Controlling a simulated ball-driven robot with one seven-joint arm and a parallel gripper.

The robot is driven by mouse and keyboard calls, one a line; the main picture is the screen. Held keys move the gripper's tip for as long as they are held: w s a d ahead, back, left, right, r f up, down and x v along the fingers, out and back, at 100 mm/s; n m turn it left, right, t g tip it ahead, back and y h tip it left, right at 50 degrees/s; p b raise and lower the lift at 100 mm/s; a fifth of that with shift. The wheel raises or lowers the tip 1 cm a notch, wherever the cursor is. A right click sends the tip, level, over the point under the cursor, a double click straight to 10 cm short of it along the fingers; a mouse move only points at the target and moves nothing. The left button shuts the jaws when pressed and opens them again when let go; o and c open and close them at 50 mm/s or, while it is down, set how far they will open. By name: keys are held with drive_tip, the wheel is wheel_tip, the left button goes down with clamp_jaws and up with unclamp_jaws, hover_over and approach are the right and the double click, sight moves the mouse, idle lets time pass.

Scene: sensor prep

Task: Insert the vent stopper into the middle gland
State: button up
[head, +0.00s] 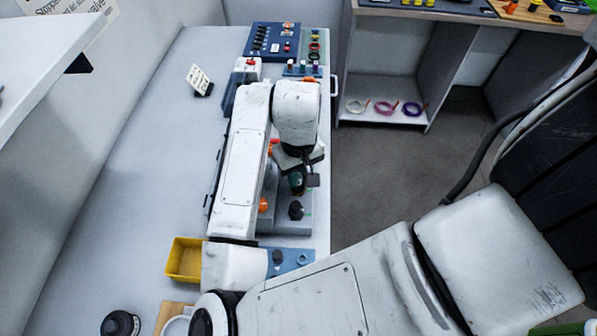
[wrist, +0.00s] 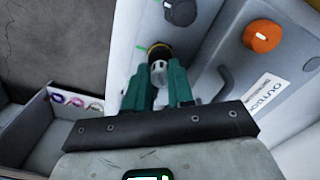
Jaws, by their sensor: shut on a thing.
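My gripper (wrist: 158,72) has green fingers and is shut on a small pale grey piece (wrist: 157,75), which I take to be the vent stopper. A dark part with a yellow ring (wrist: 158,50) shows just beyond the fingertips; I cannot tell whether it belongs to the held piece or to a gland. In the head view my gripper (head: 298,180) is over the grey housing (head: 286,226), and the held piece is too small to make out. The middle gland is not clearly distinguishable, and I cannot tell whether the stopper touches it.
The housing carries an orange knob (wrist: 262,36) and a black knob (wrist: 180,12). A blue plate (head: 298,262) with small parts lies near the front. A yellow bin (head: 185,258) stands at the left. A dark blue board (head: 262,50) lies at the back. The left bench top is mostly clear.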

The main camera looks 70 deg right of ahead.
drive_tip(key=shift+f+b, duration=0.6)
drive_tip(key=shift+f, duration=0.25)
idle(0.7)
drive_tip(key=o, duration=1)
drive_tip(key=shift+c, duration=0.2)
drive_tip(key=shift+r+p, duration=3.2)
drive_tip(key=shift+r, duration=0.4)
